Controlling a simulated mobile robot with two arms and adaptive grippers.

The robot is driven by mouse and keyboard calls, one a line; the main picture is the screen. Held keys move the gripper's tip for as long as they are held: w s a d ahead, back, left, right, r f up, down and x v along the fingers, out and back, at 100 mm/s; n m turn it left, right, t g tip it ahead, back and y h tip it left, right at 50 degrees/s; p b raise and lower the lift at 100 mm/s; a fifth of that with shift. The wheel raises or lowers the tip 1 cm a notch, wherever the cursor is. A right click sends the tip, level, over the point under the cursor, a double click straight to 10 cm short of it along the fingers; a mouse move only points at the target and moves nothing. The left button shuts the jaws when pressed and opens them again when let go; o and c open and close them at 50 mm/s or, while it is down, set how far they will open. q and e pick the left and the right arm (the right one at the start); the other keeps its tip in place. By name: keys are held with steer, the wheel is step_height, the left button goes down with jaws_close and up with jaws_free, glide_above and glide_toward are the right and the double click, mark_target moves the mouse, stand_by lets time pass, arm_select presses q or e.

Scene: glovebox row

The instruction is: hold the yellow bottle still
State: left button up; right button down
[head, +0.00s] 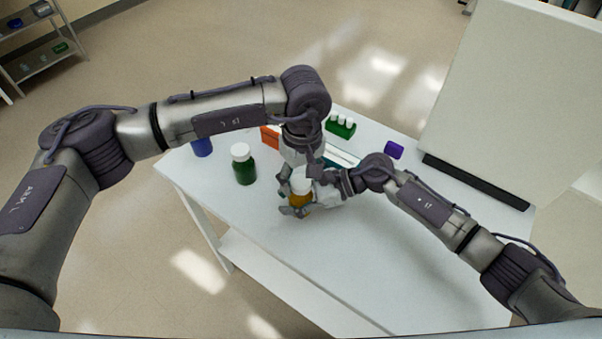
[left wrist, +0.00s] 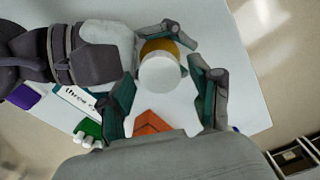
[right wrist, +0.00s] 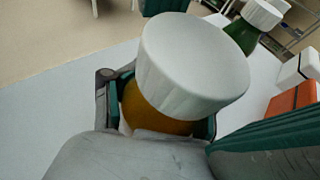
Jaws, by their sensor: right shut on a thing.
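The yellow bottle (head: 300,200) stands on the white table, with a white cap (head: 301,185) on it. My right gripper (head: 292,207) is shut around the bottle's body. The right wrist view shows the amber body (right wrist: 152,112) between its fingers, below the large white cap (right wrist: 192,65). My left gripper (head: 299,174) points down from above the bottle. In the left wrist view its two fingers are spread, one on each side of the white cap (left wrist: 162,74), with gaps visible. Most of the bottle's body is hidden there by the cap and the right gripper.
A green bottle (head: 244,170) with a white cap stands left of the yellow bottle. A blue item (head: 202,148), an orange block (head: 270,139), a green rack (head: 341,129) with white-topped vials and a purple block (head: 394,150) are farther back. The table's front (head: 330,275) is clear.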

arm_select(q)
steer(key=c, duration=1.1)
steer(key=n, duration=1.6)
steer(key=shift+r+n, duration=0.1)
steer(key=shift+n, duration=0.2)
steer(key=o, duration=1.3)
steer(key=shift+c, duration=0.2)
